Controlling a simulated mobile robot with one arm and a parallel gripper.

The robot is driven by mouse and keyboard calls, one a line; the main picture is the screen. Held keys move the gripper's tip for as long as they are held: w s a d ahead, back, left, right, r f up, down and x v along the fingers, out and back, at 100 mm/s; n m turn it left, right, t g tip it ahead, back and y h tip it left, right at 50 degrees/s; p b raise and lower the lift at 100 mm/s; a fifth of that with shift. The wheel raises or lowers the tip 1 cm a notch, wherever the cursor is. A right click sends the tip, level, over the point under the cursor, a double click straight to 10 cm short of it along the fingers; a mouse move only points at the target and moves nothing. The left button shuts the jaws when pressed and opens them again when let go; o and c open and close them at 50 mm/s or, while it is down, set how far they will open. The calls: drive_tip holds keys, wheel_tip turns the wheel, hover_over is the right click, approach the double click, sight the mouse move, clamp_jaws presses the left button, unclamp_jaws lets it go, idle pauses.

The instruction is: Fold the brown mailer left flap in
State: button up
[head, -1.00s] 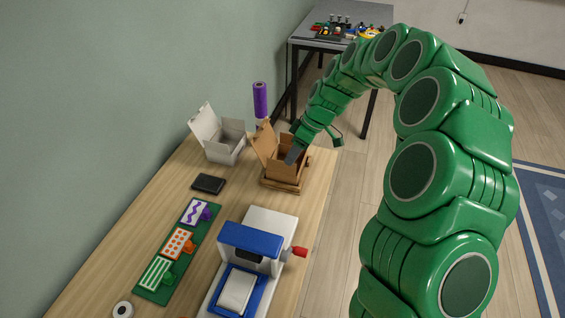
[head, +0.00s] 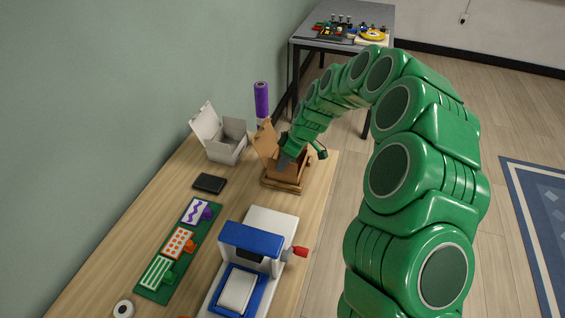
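The brown mailer (head: 284,184) is an open cardboard box near the far right end of the wooden table. One flap (head: 265,140) stands up on its left side. My gripper (head: 284,160) is at the mailer's opening, close to the inner side of that raised flap. Whether it touches the flap cannot be seen. My arm covers the right and back parts of the mailer. The fingers are small and partly merged in the view, so their opening cannot be judged.
A white open box (head: 224,142) stands left of the mailer, and a purple roll (head: 261,100) behind. A black flat item (head: 209,183), a green board with stamps (head: 187,240) and a blue-and-white press (head: 250,240) are nearer. Another table (head: 345,25) stands beyond.

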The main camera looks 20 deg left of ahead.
drive_tip(key=shift+a+f, duration=0.15)
drive_tip(key=shift+f, duration=0.2)
clamp_jaws()
